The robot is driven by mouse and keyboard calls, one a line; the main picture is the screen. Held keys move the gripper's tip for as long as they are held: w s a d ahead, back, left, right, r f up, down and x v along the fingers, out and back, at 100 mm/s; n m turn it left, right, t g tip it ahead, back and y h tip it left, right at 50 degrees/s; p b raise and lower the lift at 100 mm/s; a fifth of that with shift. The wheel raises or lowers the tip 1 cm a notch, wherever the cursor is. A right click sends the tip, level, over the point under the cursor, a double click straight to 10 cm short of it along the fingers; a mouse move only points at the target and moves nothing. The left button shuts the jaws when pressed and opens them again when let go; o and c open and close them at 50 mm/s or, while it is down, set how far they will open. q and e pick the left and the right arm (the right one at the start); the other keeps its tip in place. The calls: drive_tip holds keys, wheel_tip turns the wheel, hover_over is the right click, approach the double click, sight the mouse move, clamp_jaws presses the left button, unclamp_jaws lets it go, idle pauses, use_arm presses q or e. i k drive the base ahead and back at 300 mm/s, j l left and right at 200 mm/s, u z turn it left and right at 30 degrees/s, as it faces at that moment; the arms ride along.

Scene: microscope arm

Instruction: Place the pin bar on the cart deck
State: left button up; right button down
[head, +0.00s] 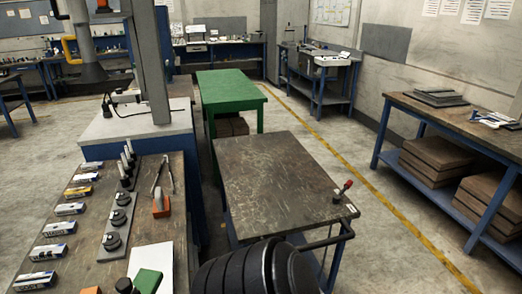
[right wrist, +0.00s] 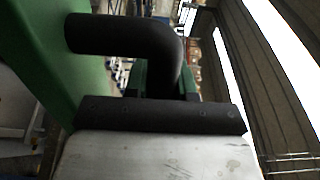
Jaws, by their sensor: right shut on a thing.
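The cart deck (head: 275,185) is a dark, worn top in the middle of the head view, bare except for a red-handled clamp at its right corner. I cannot tell for certain which thing is the pin bar. A grey strip (head: 113,231) with black knobs and upright dark pins (head: 127,163) stand on the bench at left. My right arm comes in at the bottom of the head view, near the cart's front edge, its gripper hidden there. In the right wrist view the jaws are hard to make out; a black bent bar (right wrist: 130,35) is close in front. My left gripper is out of view.
The left bench (head: 180,222) also holds several small boxes, pliers and an orange block. A red-handled clamp (head: 342,190) and a push handle (head: 325,241) sit at the cart's near right. A green table (head: 230,88) stands behind the cart. Floor right of the cart is clear.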

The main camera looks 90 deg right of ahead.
sight(271, 167)
drive_tip(key=l+z, duration=0.45)
drive_tip(key=i+l+z, duration=0.1)
drive_tip(key=l+z, duration=0.4)
drive_tip(key=i+l+z, duration=0.2)
drive_tip(key=l+z, duration=0.25)
drive_tip(key=l, duration=0.15)
drive_tip(key=i+l, duration=0.15)
drive_tip(key=l, duration=0.2)
drive_tip(key=i+l, duration=0.15)
drive_tip(key=l, duration=0.2)
drive_tip(key=i+l+z, duration=0.1)
drive_tip(key=l, duration=0.25)
drive_tip(key=j, duration=0.15)
